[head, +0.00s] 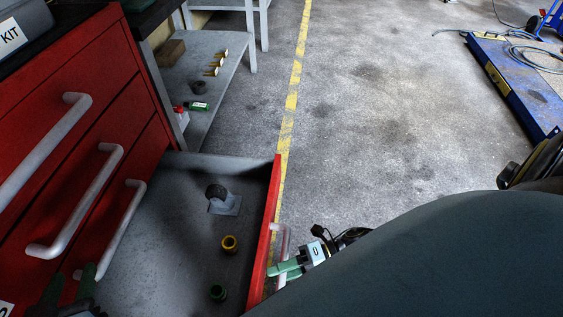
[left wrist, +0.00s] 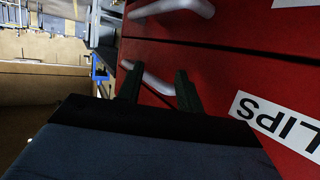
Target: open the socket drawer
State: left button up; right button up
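A red cabinet (head: 75,125) stands at the left in the head view. A low drawer (head: 160,240) is pulled far out, with a bar handle (head: 284,238) on its red front. My right gripper (head: 287,269) is at that handle, its green fingers close to the bar; whether they grip it is unclear. My left gripper (head: 78,283) is at bottom left, near the lower end of a shut drawer's handle (head: 122,222). In the left wrist view, my left gripper (left wrist: 158,88) is open, fingers apart, with a grey handle (left wrist: 150,78) showing between them. I cannot tell which drawer is the socket drawer.
A grey shelf (head: 215,75) stands beyond the cabinet. A blue lift (head: 515,80) is at the far right. The floor between is clear.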

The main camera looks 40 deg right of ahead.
jog(key=shift+s+d, duration=0.1)
jog(key=shift+d, duration=0.1)
pick_arm(q)
jog(key=s+a+f+g+y+p, duration=0.2)
jog(key=s+a+f+g, duration=0.1)
jog(key=s+f+g, duration=0.3)
jog(key=shift+s+a+f, duration=0.3)
jog(key=shift+s+f, duration=0.15)
jog(key=shift+f, duration=0.2)
pick_arm(e)
jog(key=v, duration=1.3)
